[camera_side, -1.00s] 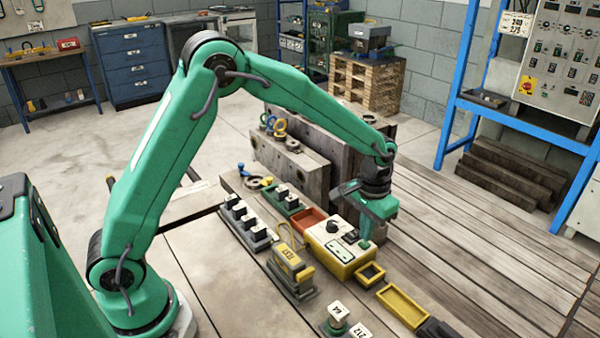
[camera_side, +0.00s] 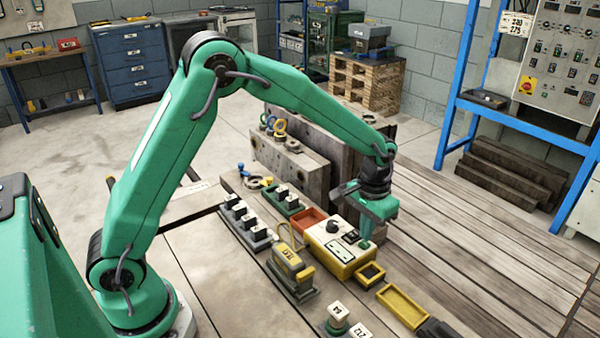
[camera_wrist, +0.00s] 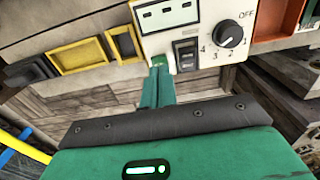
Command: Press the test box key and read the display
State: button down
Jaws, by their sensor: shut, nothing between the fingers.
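The test box (camera_side: 326,240) is a cream and yellow box on the bench, with a black dial and a pale panel on top. In the wrist view the test box (camera_wrist: 214,61) shows its dial (camera_wrist: 231,35) marked OFF and numbers, a black rocker switch (camera_wrist: 186,55) and a pale display panel (camera_wrist: 168,14) with a few small dark marks; no reading is legible. My gripper (camera_side: 366,243) is shut and empty, pointing down at the box's right edge. In the wrist view my gripper's fingertips (camera_wrist: 158,64) overlap the box edge beside the rocker switch. A key under them is hidden; I cannot tell whether they touch.
Yellow trays (camera_side: 402,306) lie right of the box, and an orange tray (camera_side: 308,220) lies behind it. Large grey mould plates (camera_side: 290,166) stand behind. The planks to the right are clear.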

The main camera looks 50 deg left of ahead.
jog(key=shift+f, duration=0.9)
dwell(0.8)
jog(key=shift+r, duration=3.55)
jog(key=s+a+r+t, duration=0.3)
jog(key=s+a+r, duration=0.3)
jog(key=s+r, duration=0.45)
jog(key=s+a+r+t, duration=0.1)
jog(key=s+a, duration=0.3)
jog(key=s, duration=1)
jog(key=shift+r+t, duration=0.2)
jog(key=shift+t, duration=0.6)
